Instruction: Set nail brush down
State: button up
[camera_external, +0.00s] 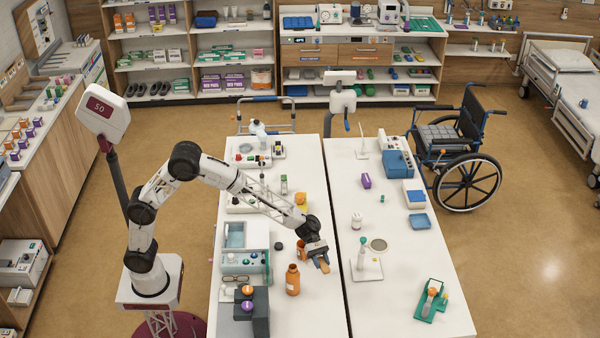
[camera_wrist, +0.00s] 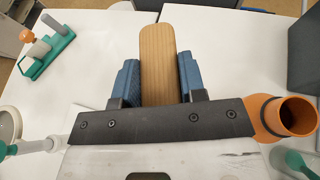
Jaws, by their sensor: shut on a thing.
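The nail brush shows as a flat, light wooden block with a rounded end (camera_wrist: 157,60) in the wrist view. My gripper (camera_wrist: 157,85) is shut on it, with one blue finger pad against each long side. In the external view my gripper (camera_external: 317,250) is low over the right edge of the left table (camera_external: 320,315), and the brush (camera_external: 323,265) sticks out below it. Its bristles are hidden. I cannot tell whether the brush touches the tabletop.
An orange open container (camera_wrist: 290,115) stands close beside my gripper. An orange bottle (camera_external: 293,280) stands left of the brush. The left table's front right is clear.

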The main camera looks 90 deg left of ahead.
jog(key=a+f+n+t+y, duration=0.2)
jog(key=a+n, duration=0.1)
jog(key=a, duration=0.8)
jog(key=a+f+n+t+y, duration=0.2)
jog(key=a+n+t+y, duration=0.1)
jog(key=a, duration=0.9)
jog(key=a+f+n+t+y, duration=0.2)
jog(key=a+n+t, duration=0.1)
jog(key=a, duration=0.8)
jog(key=shift+a+f+n+y, duration=0.25)
jog(key=shift+a+n+y, duration=0.05)
jog(key=shift+n+y, duration=0.1)
jog(key=shift+f, duration=0.15)
jog(key=shift+f, duration=3)
jog(key=shift+f, duration=1.9)
